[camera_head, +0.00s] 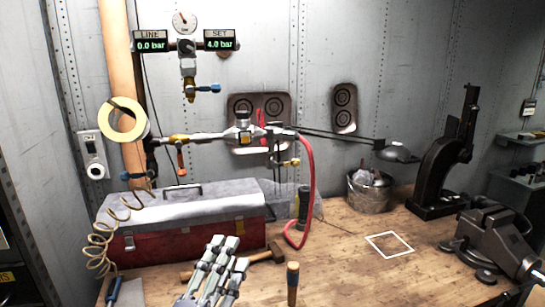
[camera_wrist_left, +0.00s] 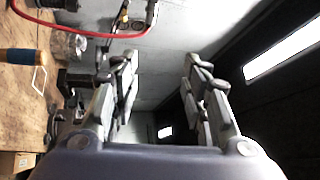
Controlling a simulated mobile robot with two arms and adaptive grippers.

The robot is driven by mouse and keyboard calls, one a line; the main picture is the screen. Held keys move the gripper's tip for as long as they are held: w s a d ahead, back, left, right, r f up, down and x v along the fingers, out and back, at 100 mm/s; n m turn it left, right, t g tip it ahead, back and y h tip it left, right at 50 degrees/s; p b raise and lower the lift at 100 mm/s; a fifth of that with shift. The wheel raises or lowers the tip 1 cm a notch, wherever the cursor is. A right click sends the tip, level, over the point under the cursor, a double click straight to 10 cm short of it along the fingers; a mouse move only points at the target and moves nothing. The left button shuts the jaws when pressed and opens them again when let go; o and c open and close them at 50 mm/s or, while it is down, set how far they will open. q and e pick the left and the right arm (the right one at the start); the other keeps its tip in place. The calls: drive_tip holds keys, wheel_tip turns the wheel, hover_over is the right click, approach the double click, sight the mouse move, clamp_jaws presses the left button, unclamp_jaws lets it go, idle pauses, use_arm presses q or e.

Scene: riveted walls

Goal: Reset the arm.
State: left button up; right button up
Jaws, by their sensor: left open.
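My left gripper (camera_head: 224,252) comes up from the bottom edge of the head view, in front of the red toolbox with the grey lid (camera_head: 200,240). Its fingers are open, with nothing between them. In the left wrist view the two fingers of this gripper (camera_wrist_left: 160,65) stand apart, with only grey wall and dark background between and beyond them. My right gripper is in neither view.
A wooden bench (camera_head: 340,270) carries a hammer (camera_head: 262,255), an upright wooden handle (camera_head: 292,280), a metal bucket (camera_head: 369,192) and a vise (camera_head: 497,238). A red hose (camera_head: 311,190) hangs from wall piping.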

use_arm(q)
drive_tip(key=s+a+f+n+g+y, duration=0.2)
drive_tip(key=a+f+n+g, duration=0.15)
drive_tip(key=f, duration=0.45)
drive_tip(key=s+a+f+n+g+y, duration=0.2)
drive_tip(key=a+f+n+g, duration=0.1)
drive_tip(key=f+n, duration=0.3)
drive_tip(key=s+a+f+n+g+y, duration=0.2)
drive_tip(key=s+a+f+n+g, duration=0.15)
drive_tip(key=f, duration=0.55)
drive_tip(key=s+a+f+n+g, duration=0.1)
drive_tip(key=s+f+n+g, duration=0.25)
drive_tip(key=s+f, duration=0.35)
drive_tip(key=s+a+f+n+g, duration=0.2)
drive_tip(key=s+f+g, duration=0.25)
drive_tip(key=s, duration=0.55)
wheel_tip(320, 180, down, 28)
drive_tip(key=s, duration=0.1)
drive_tip(key=s+a+f+m+g, duration=0.1)
drive_tip(key=s+a+f, duration=0.1)
drive_tip(key=s+f, duration=1.3)
drive_tip(key=shift+s+a+y, duration=0.25)
drive_tip(key=shift+s+y, duration=0.05)
drive_tip(key=shift+s, duration=0.5)
